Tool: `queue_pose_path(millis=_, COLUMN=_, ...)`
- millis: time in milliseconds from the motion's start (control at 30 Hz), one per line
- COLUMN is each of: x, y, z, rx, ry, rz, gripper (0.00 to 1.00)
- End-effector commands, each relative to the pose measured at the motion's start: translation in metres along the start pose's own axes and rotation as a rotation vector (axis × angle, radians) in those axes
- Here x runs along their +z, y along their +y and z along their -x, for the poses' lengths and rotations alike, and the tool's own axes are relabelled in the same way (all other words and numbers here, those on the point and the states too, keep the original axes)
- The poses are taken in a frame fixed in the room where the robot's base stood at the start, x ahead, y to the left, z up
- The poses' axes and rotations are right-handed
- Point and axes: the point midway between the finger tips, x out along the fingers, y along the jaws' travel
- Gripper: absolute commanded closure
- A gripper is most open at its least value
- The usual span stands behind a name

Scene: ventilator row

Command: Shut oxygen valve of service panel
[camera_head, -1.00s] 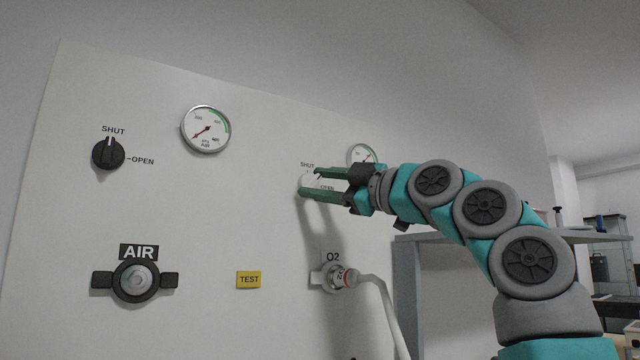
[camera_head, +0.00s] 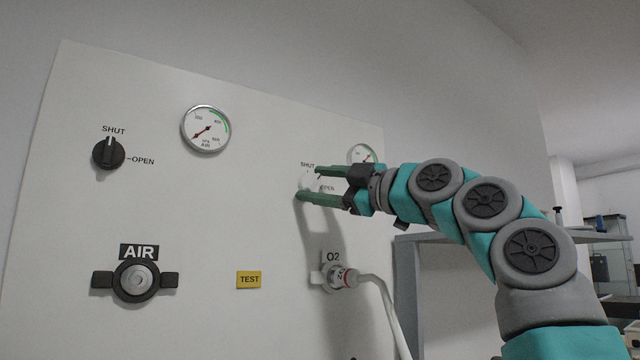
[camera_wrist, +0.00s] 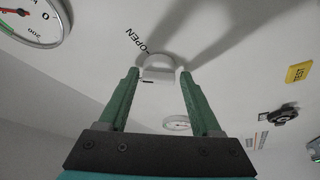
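The oxygen valve is a white knob (camera_head: 310,182) on the right part of the service panel (camera_head: 215,215), with SHUT printed above it and OPEN to its right. My gripper (camera_head: 307,184) is at the knob, its green fingers pointing at the panel. In the wrist view the knob (camera_wrist: 158,66) lies between the two fingertips of my gripper (camera_wrist: 159,75), with a narrow gap seeming to show on each side. The fingers are open. The knob is partly hidden in the head view, and I cannot tell its pointer setting.
The O2 outlet (camera_head: 332,277) with a pale hose (camera_head: 385,305) is below the knob. The oxygen gauge (camera_head: 361,154) is partly hidden by my gripper. The black AIR knob (camera_head: 108,153), air gauge (camera_head: 205,129) and yellow TEST label (camera_head: 248,280) are further left.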

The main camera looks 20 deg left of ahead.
Motion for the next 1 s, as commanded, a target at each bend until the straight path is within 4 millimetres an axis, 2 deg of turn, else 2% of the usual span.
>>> queue_pose_path(millis=33, x=0.000, y=0.000, z=0.000, rx=0.000, ry=0.000, rz=0.000, gripper=0.28)
queue_pose_path(millis=100, x=0.000, y=0.000, z=0.000, rx=0.001, ry=0.000, rz=0.000, gripper=0.20)
queue_pose_path(millis=133, x=0.000, y=0.000, z=0.000, rx=0.001, ry=0.000, rz=0.000, gripper=0.19)
queue_pose_path(millis=467, x=0.000, y=-0.001, z=0.007, rx=0.002, ry=0.002, rz=0.002, gripper=0.19)
queue_pose_path(millis=800, x=0.000, y=-0.001, z=0.058, rx=0.004, ry=0.002, rz=0.004, gripper=0.19)
queue_pose_path(millis=1000, x=0.000, y=0.000, z=0.076, rx=0.001, ry=0.001, rz=0.002, gripper=0.19)
